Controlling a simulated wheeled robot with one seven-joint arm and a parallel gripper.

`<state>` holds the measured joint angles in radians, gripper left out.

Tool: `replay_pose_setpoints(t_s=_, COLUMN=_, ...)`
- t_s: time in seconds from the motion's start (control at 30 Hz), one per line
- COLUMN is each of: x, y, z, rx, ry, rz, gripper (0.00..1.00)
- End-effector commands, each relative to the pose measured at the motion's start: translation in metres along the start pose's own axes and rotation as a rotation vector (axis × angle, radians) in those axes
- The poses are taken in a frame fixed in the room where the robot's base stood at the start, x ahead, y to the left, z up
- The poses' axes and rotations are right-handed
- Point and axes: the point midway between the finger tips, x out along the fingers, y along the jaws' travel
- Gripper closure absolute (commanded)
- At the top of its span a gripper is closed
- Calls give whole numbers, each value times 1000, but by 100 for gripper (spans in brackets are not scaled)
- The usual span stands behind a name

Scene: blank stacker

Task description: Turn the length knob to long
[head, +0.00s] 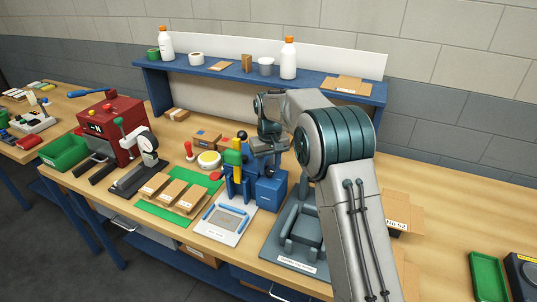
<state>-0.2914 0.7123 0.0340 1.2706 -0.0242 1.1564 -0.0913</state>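A blue machine (271,192) stands on the wooden bench in the middle of the head view. It has green and yellow upright parts (233,158) on its left side and a black ball (242,135) above them. I cannot make out which part is the length knob or how it is set; it may be hidden or too small. My gripper (262,152) is over the back of the blue machine, close to the yellow part. Its fingers are too small and partly covered to tell whether they are open or touch anything.
A white-grey tray with blue rails (225,222) lies in front of the machine. A green mat (149,208) with brown blanks is to its left, near a red machine (106,128). A grey fixture (289,252) stands at the right, beside my arm. A blue shelf (210,73) runs behind.

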Motion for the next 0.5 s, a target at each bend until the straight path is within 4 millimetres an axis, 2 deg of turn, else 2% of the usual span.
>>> replay_pose_setpoints(t_s=0.17, x=-27, y=0, z=-1, rx=0, ry=6, rz=1, gripper=64)
replay_pose_setpoints(t_s=0.5, x=-105, y=0, z=-1, rx=0, ry=6, rz=1, gripper=64)
